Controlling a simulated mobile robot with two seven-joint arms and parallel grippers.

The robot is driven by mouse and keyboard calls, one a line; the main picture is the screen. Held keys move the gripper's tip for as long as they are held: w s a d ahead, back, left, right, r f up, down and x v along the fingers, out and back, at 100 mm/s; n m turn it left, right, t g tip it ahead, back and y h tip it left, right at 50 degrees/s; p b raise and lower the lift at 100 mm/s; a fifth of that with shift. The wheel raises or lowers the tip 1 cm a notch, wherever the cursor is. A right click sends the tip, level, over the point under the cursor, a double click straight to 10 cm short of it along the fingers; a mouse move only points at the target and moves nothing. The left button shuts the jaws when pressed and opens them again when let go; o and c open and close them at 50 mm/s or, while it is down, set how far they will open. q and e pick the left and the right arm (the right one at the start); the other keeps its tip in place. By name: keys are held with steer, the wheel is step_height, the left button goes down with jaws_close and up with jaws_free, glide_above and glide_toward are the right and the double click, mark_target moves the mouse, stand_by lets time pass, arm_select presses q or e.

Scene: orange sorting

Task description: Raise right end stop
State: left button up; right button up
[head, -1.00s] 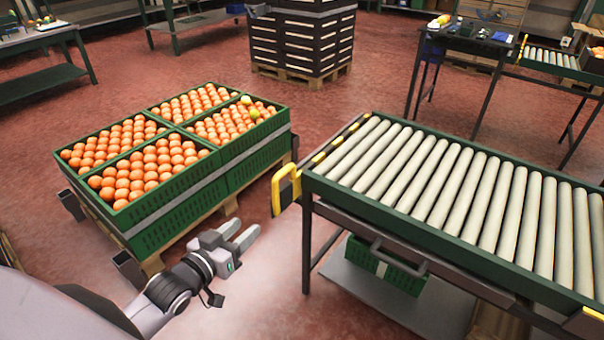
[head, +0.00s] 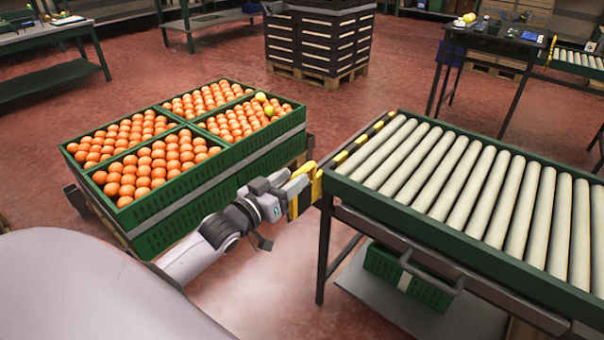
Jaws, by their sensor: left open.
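The roller table (head: 345,193) has a green frame and pale rollers. A black-and-yellow striped end stop bar (head: 364,144) lies along its left end, low beside the first roller. A yellow handle (head: 317,186) sits at the near corner of that end, partly hidden by my left gripper. My left gripper (head: 303,180) is open, its fingers at the handle. I cannot tell whether they are around it or only beside it. The far right end of the table is outside the picture. My right gripper is not in view.
Green crates of oranges (head: 165,200) stand on a pallet to the left, close behind my left forearm. A green crate (head: 400,278) sits on the shelf under the roller table. A stack of dark crates (head: 315,45) stands at the back. Red floor (head: 280,290) is clear in front.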

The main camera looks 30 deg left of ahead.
mark_target(297, 175)
arm_select(q)
steer(key=shift+w+d+b, duration=0.15)
steer(key=shift+w+b, duration=0.25)
steer(key=shift+w, duration=1.65)
jaws_close()
